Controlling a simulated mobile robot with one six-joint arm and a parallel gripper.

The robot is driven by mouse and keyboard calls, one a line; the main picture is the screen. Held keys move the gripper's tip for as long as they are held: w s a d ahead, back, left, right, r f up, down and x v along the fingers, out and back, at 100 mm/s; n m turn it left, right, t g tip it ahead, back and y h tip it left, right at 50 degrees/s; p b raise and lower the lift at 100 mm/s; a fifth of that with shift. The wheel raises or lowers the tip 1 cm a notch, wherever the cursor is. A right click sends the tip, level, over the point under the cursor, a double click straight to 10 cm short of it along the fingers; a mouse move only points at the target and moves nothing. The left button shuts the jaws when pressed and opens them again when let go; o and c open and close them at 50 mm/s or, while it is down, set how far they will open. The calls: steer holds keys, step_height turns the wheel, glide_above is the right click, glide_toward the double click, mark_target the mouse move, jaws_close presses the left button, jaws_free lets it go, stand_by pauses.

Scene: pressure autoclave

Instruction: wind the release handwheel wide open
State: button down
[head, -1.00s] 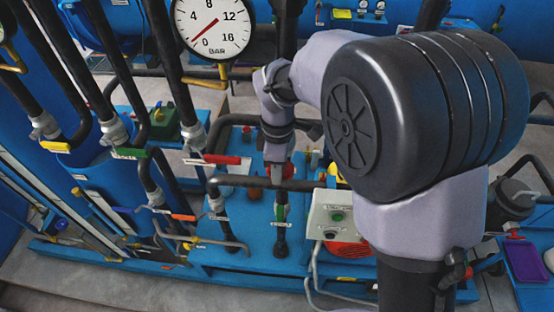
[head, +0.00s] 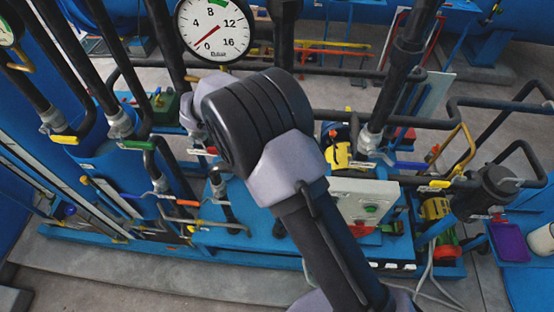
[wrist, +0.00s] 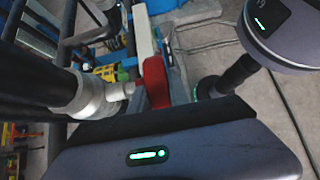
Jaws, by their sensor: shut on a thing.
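A red part (wrist: 154,82) stands just past my gripper (wrist: 158,125) in the wrist view, beside a pale pipe fitting (wrist: 92,97). It looks like the handwheel seen nearly edge-on, but its full shape does not show. Its lower end goes behind the dark edge of my gripper's housing. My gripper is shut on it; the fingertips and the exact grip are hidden. In the head view my arm covers the gripper and the wheel. A round pressure gauge (head: 216,27) there has its needle near 0.
Black pipes with coloured lever valves crowd the left, including a yellow lever (head: 65,140). A grey control box (head: 365,200) stands right of my arm. A blue table (head: 530,275) with a purple tray (head: 510,243) is at right. Grey floor (head: 130,265) is clear in front.

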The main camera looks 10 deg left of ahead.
steer(key=shift+f+h, duration=0.1)
steer(key=shift+h, duration=0.3)
steer(key=c, duration=1.2)
jaws_free()
steer(key=shift+c, duration=0.2)
steer(key=v, duration=1.2)
